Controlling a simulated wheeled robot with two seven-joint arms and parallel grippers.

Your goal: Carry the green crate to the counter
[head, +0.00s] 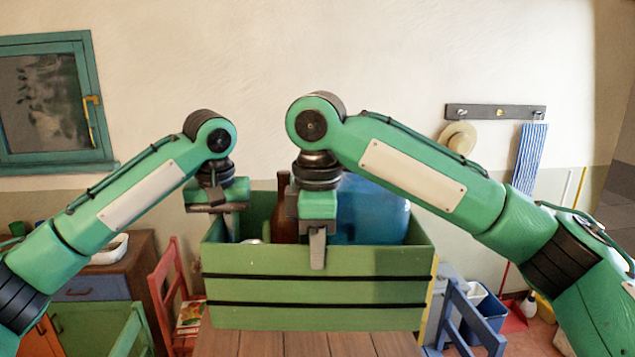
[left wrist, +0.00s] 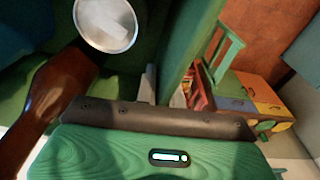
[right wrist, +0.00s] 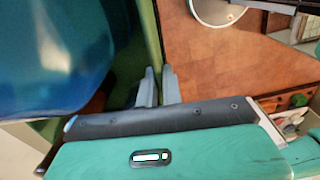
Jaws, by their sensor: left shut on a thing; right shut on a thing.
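The green crate (head: 315,290) is upright in the middle of the head view, in front of me. It holds a brown bottle (head: 283,220), a large blue container (head: 375,215) and a can, whose round top shows in the left wrist view (left wrist: 106,22). My left gripper (head: 232,222) is shut on the crate's wall at its left end, one finger showing inside. My right gripper (head: 318,248) is shut on the crate's near wall, one finger outside it. A planked wooden surface (head: 300,344) shows below the crate; I cannot tell whether they touch.
A red chair (head: 172,290) and a wooden cabinet (head: 85,280) with a white bowl (head: 110,250) stand at left. A blue chair (head: 468,315) and a blue bin (head: 485,312) stand at right. A hat (head: 458,138) and a striped towel (head: 529,158) hang from a wall rack.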

